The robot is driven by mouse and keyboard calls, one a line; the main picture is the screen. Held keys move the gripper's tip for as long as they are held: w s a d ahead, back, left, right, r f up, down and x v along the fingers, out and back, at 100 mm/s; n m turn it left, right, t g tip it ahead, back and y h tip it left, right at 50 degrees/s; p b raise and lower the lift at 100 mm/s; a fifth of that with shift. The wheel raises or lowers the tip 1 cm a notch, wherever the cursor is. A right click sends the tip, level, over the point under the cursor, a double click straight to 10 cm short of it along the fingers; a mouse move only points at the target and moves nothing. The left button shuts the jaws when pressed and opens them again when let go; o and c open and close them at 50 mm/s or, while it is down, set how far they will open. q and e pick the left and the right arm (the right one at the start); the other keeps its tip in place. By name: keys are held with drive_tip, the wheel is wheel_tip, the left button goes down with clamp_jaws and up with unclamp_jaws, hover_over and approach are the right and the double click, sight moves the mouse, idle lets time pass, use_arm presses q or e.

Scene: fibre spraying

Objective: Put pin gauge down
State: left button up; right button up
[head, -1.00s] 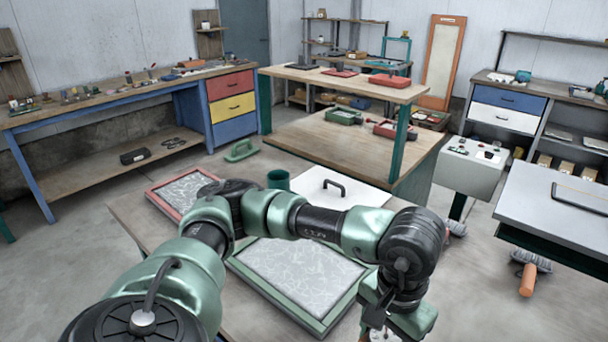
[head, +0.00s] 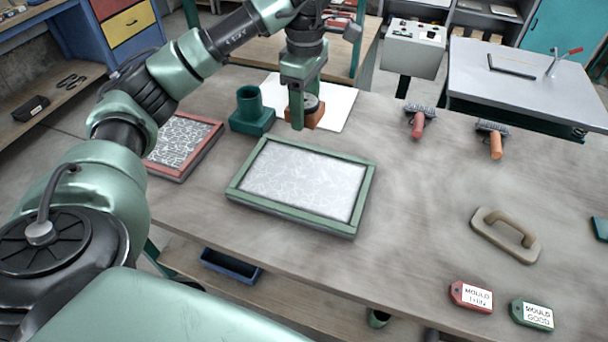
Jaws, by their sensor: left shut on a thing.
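My left gripper (head: 304,108) points down over the back of the table, in front of the white board. It is shut on what looks like the pin gauge (head: 313,113), a small orange-brown block with a dark round top. The fingers hide part of the gauge. I cannot tell whether its underside touches the board or table. A teal cup-shaped holder (head: 250,112) on a square base stands just left of the gripper. My right gripper is not in view.
A green-framed mould (head: 244,197) lies in front of the gripper, a red-framed one (head: 185,172) to the left. Two rollers (head: 417,124) (head: 496,144), a beige handled float (head: 506,235) and red (head: 471,296) and green (head: 532,314) tags lie right. The table's middle right is clear.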

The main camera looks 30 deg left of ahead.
use_arm(q)
drive_tip(key=shift+w+a+f+n, duration=0.1)
drive_tip(key=shift+a+f+n, duration=0.05)
drive_tip(key=shift+a+n, duration=0.15)
wheel_tip(320, 180, down, 14)
drive_tip(key=shift+a+f+p, duration=0.15)
drive_tip(key=shift+p, duration=0.75)
wheel_tip(320, 180, down, 5)
drive_tip(key=shift+r+p, duration=0.15)
drive_tip(key=shift+p, duration=0.45)
drive_tip(key=shift+f, duration=0.2)
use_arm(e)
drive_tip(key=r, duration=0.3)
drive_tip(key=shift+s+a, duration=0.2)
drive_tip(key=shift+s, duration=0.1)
